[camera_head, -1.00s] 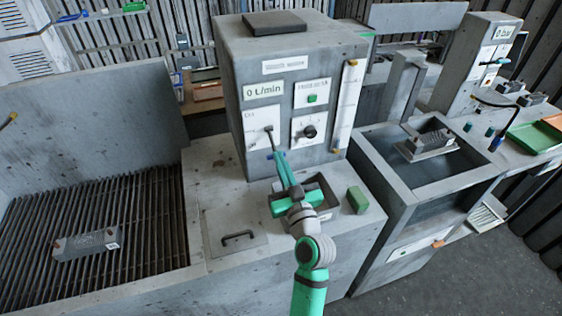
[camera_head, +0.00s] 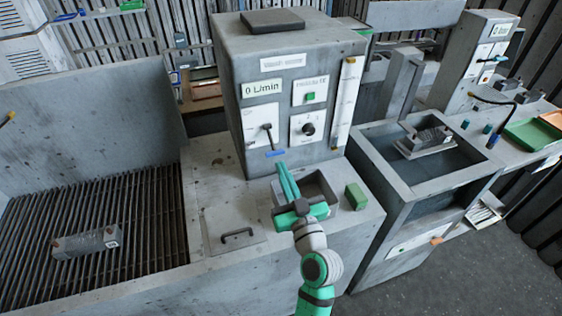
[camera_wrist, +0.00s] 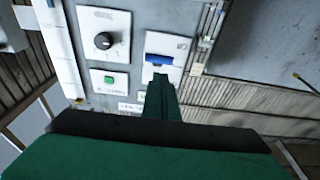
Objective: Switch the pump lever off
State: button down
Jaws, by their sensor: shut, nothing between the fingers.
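The pump lever (camera_head: 268,138) is on a white plate on the front of the grey control cabinet (camera_head: 232,60). It points down and ends in a blue handle (camera_head: 275,154). The handle also shows in the wrist view (camera_wrist: 166,61), just beyond my fingertips. My gripper (camera_head: 281,167) is shut and empty, a little below and in front of the handle, apparently apart from it. The cabinet display (camera_head: 262,89) reads 0 L/min. In the wrist view the fingers hide part of the lever's plate.
Beside the lever are a black knob (camera_head: 308,129) and a green button (camera_head: 310,97). A recessed basin (camera_head: 322,185) lies under my gripper, with a green block (camera_head: 356,196) to its right. A grated sink (camera_head: 110,215) is at left, an open tank (camera_head: 400,190) at right.

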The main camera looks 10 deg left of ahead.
jog(key=s+f, duration=0.1)
jog(key=s+d+f, duration=0.1)
jog(key=f, duration=0.1)
jog(key=s+d+f, duration=0.1)
jog(key=shift+f, duration=0.3)
jog(key=shift+w+a, duration=0.1)
jog(key=shift+w, duration=0.05)
